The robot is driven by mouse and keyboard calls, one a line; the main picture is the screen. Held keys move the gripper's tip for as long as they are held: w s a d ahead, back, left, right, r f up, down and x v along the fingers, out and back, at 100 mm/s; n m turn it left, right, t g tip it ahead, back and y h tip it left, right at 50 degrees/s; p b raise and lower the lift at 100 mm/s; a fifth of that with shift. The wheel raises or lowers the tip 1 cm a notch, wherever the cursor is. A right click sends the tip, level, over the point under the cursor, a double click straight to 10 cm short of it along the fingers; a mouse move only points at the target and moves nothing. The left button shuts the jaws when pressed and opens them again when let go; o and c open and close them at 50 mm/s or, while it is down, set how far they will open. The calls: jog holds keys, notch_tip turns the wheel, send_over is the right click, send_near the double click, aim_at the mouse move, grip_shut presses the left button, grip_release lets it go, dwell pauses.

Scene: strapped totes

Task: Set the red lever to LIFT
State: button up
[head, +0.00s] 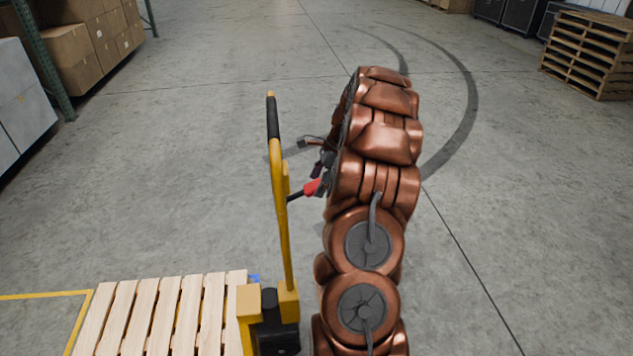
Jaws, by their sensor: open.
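A yellow pallet jack has a tall upright handle (280,200) with a black grip at its top. The red lever (312,187) sticks out to the right of the handle on a short dark stem. My gripper (310,158) is open just above and beside the lever, at the end of my copper arm. My arm hides part of the gripper and perhaps the lever's right end. I cannot tell whether a finger touches the lever. No LIFT marking can be read.
A wooden pallet (165,315) lies left of the jack's base (270,318). Cardboard boxes (85,40) on a green-framed rack stand at the upper left. Stacked pallets (590,55) stand at the upper right. The concrete floor between is clear.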

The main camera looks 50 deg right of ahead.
jog(key=shift+a+f, duration=0.1)
jog(key=shift+f, duration=0.3)
grip_shut()
dwell(0.5)
